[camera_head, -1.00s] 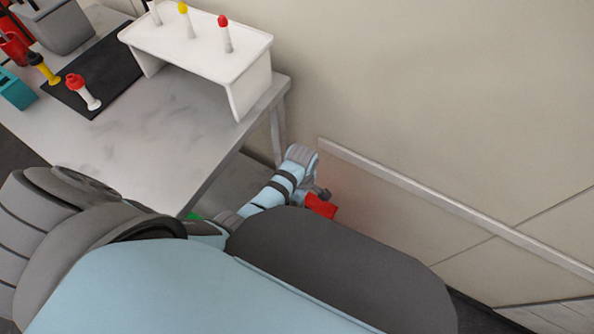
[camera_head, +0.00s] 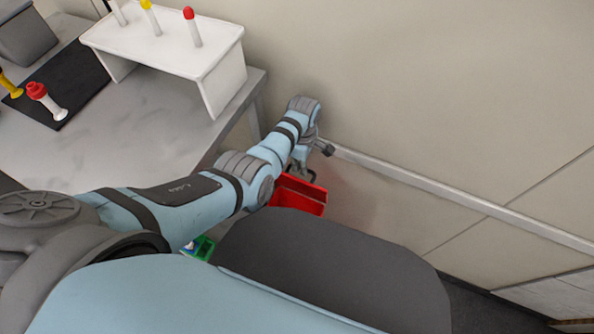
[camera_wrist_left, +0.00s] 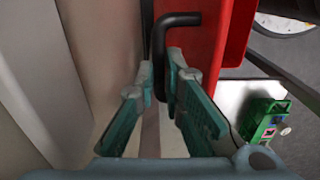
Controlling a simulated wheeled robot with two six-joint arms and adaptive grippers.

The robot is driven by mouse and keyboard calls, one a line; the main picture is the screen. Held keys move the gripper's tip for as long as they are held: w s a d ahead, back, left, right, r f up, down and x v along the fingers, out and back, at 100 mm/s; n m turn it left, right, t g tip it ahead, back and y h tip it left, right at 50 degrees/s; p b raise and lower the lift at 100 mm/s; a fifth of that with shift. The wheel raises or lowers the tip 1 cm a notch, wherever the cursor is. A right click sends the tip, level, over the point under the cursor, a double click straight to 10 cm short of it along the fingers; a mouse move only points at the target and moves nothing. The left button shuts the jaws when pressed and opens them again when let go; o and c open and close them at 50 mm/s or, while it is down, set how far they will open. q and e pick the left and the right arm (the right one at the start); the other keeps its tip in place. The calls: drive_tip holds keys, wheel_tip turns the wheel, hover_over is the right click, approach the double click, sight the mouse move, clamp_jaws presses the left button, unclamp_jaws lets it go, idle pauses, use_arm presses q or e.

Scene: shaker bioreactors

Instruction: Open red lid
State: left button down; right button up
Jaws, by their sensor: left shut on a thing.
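The red lid (camera_head: 297,197) shows low beside the wall, past the table's right end. It also shows in the left wrist view (camera_wrist_left: 208,45), to the right of a black bent handle (camera_wrist_left: 160,40). My left gripper (camera_head: 305,172) is at the lid's upper edge in the head view. In the wrist view its teal fingers (camera_wrist_left: 163,80) are on both sides of the handle and shut on it. How the handle joins the lid is hidden. My right gripper is out of view.
A grey table (camera_head: 140,140) holds a white rack (camera_head: 165,42) and a black mat (camera_head: 68,85) with a red-capped tube (camera_head: 45,100). A rail (camera_head: 420,188) runs along the wall. A small green object (camera_head: 203,247) sits low beside my arm.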

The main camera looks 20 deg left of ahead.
use_arm(q)
drive_tip(key=shift+f, duration=0.15)
drive_tip(key=c, duration=1.7)
unclamp_jaws()
drive_tip(key=shift+w, duration=0.1)
drive_tip(key=shift+r, duration=0.25)
wheel_tip(320, 180, up, 12)
drive_tip(key=shift+w+f, duration=0.15)
drive_tip(key=shift+f, duration=0.1)
